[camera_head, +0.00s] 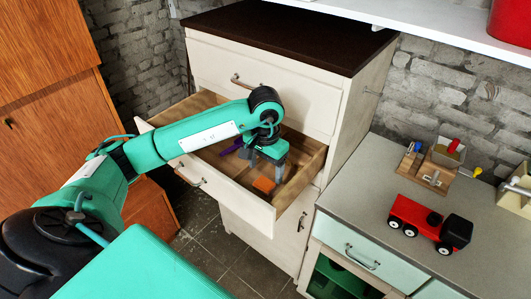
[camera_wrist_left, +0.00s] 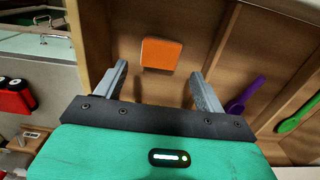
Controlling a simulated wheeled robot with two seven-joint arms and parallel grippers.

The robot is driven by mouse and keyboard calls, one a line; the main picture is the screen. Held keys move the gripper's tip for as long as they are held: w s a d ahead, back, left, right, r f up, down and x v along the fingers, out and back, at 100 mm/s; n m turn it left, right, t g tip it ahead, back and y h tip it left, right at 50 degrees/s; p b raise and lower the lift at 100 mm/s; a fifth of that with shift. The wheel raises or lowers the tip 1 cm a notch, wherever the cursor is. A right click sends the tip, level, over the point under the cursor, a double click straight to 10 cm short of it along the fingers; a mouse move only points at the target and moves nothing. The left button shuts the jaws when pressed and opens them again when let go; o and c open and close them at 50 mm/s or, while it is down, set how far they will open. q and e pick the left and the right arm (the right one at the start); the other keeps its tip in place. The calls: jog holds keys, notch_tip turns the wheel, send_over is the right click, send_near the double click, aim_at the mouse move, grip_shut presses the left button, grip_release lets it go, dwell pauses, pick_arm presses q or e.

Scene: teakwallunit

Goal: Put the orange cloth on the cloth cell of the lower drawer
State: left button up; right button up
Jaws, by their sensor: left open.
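The orange cloth (camera_head: 264,185) is a small folded square lying on the floor of the open lower drawer (camera_head: 237,194), in the compartment at its right end. In the left wrist view the orange cloth (camera_wrist_left: 161,54) lies beyond and between the fingertips, apart from them. My left gripper (camera_head: 273,168) is above the drawer, fingers pointing down, open and empty; it also shows in the left wrist view (camera_wrist_left: 158,78). My right gripper is not in view.
A purple utensil (camera_wrist_left: 245,95) and a green utensil (camera_wrist_left: 299,114) lie in neighbouring drawer compartments. The upper drawer is shut above my arm. A counter (camera_head: 375,190) at the right holds a red toy truck (camera_head: 430,222) and small tools.

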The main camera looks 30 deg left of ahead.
aim_at(265, 181)
pick_arm(q)
notch_tip(265, 181, up, 7)
jog(key=b, duration=0.2)
jog(key=shift+r, duration=0.2)
jog(key=shift+f, duration=0.1)
dwell(0.5)
